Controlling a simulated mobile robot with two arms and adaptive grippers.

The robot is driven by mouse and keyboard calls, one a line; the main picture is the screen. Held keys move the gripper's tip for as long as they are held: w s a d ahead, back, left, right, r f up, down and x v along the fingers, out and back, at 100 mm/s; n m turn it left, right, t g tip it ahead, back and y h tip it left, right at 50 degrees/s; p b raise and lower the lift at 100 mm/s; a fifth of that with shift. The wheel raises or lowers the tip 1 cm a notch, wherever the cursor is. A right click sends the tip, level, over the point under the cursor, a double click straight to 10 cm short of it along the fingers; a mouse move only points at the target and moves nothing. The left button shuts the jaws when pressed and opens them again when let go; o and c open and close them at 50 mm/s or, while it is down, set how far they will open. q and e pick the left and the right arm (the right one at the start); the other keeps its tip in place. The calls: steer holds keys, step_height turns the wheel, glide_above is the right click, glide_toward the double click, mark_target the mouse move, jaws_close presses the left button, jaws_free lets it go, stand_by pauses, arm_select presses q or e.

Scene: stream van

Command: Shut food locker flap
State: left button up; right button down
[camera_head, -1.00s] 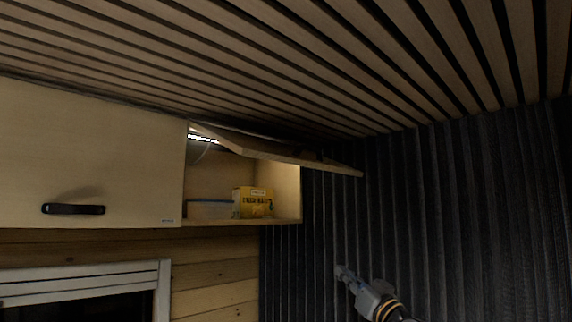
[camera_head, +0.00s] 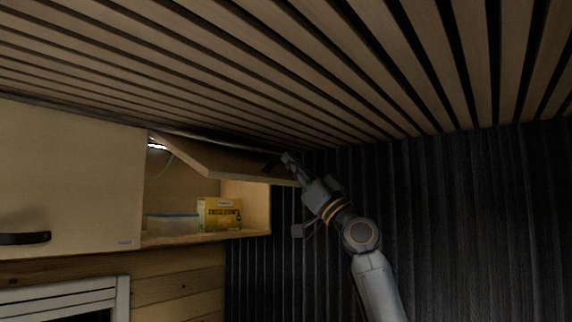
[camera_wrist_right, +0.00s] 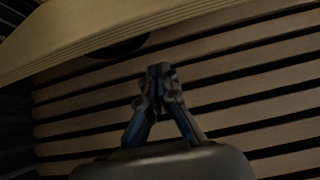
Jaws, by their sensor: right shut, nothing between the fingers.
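The food locker flap (camera_head: 225,161) is hinged at the top and stands raised, tilted outward over the open locker (camera_head: 257,207). Its edge also shows across the top of the right wrist view (camera_wrist_right: 100,28). A dark handle (camera_head: 272,163) is partly visible on the flap. My right gripper (camera_head: 288,158) is shut and empty, at the flap's outer end close to the handle; I cannot tell whether it touches. In the wrist view its fingertips (camera_wrist_right: 160,77) meet below the flap's edge, with ceiling slats behind. My left gripper is not in view.
Inside the locker are a yellow box (camera_head: 219,214) and a clear container (camera_head: 172,225). A closed cabinet door (camera_head: 70,180) with a black handle (camera_head: 24,238) is on the left. The slatted ceiling (camera_head: 300,60) is close above the flap; the dark ribbed wall (camera_head: 480,220) is right.

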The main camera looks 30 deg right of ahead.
mark_target(287, 180)
steer(key=shift+w+a+f+p, duration=0.1)
steer(key=shift+w+f, duration=0.2)
steer(key=shift+f, duration=0.3)
steer(key=shift+w+f+p, duration=0.15)
steer(key=shift+w+f, duration=0.1)
steer(key=shift+f, duration=0.35)
steer(key=shift+w+a+f+p, duration=0.1)
steer(key=shift+w+f, duration=0.2)
steer(key=shift+f, duration=0.3)
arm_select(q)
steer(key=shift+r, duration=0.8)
arm_select(e)
steer(key=shift+a, duration=0.1)
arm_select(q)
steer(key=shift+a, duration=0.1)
arm_select(e)
steer(key=shift+s, duration=0.1)
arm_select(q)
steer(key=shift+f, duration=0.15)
